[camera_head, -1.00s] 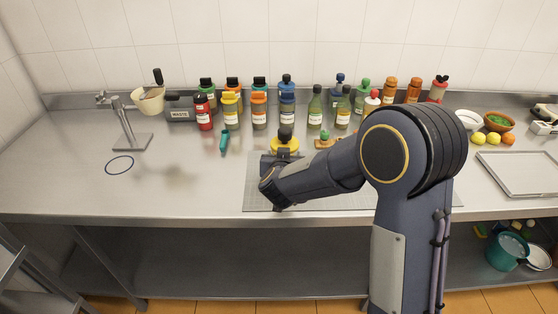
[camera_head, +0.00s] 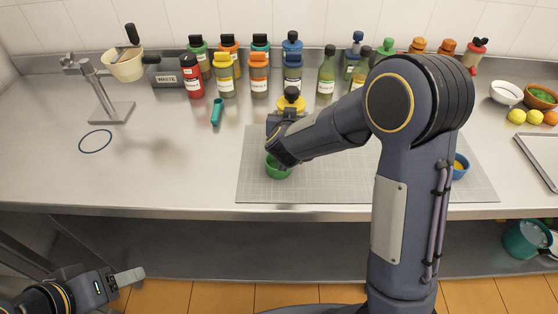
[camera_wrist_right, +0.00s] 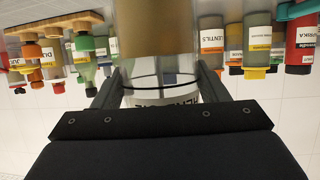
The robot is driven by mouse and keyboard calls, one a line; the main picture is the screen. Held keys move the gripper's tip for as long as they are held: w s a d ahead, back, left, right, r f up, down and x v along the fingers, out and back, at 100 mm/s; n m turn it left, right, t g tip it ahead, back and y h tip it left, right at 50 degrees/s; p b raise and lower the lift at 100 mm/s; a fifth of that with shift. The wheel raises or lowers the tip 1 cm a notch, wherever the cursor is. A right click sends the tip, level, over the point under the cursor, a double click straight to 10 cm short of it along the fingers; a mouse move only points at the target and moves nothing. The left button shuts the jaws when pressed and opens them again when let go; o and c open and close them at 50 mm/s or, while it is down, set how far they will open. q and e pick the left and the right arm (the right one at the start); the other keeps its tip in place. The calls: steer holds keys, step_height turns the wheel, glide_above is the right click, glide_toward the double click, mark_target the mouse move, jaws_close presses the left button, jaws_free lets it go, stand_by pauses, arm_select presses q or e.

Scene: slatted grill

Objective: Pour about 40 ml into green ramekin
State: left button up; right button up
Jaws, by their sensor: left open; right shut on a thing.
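The green ramekin (camera_head: 278,168) sits on the grey mat, partly hidden by my right wrist above it. My right gripper (camera_wrist_right: 160,88) is shut on a clear cylindrical container (camera_wrist_right: 158,58) with brownish contents and a lettered band, between the two fingers in the right wrist view. In the head view a yellow-collared, black-topped container (camera_head: 291,103) shows just beyond my right gripper (camera_head: 286,118); it looks upright, and its lower part is hidden. My left gripper (camera_head: 125,279) is open and empty at the lower left, in front of the counter.
A blue ramekin (camera_head: 461,167) with yellow contents stands at the right of the mat (camera_head: 330,185). Several labelled bottles line the back. A teal tool (camera_head: 217,111) lies left of the mat. A stand (camera_head: 109,108) and cream pot (camera_head: 126,66) are at left.

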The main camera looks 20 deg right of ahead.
steer(key=shift+r, duration=0.15)
steer(key=shift+s+a+b, duration=0.1)
steer(key=shift+b, duration=0.25)
steer(key=s+a+r+t+h+b, duration=0.1)
steer(key=r+t+b, duration=0.1)
steer(key=r+b, duration=0.1)
steer(key=s+a+r+n+t+h+b, duration=0.1)
steer(key=s+r+t+b, duration=0.1)
steer(key=b, duration=0.3)
steer(key=s+a+r+t+h+b, duration=0.1)
steer(key=r+t+b, duration=0.2)
steer(key=r+b, duration=0.1)
steer(key=shift+s+n+t+b, duration=0.3)
steer(key=shift+n+t+b, duration=0.1)
steer(key=shift+b, duration=0.15)
steer(key=shift+s+r+t+b, duration=0.1)
steer(key=shift+r+t+b, duration=0.2)
steer(key=shift+r, duration=0.15)
stand_by(0.5)
steer(key=shift+s+r+n+t+b, duration=0.1)
steer(key=shift+r+n+t+b, duration=0.4)
steer(key=shift+t+b, duration=0.7)
stand_by(3.3)
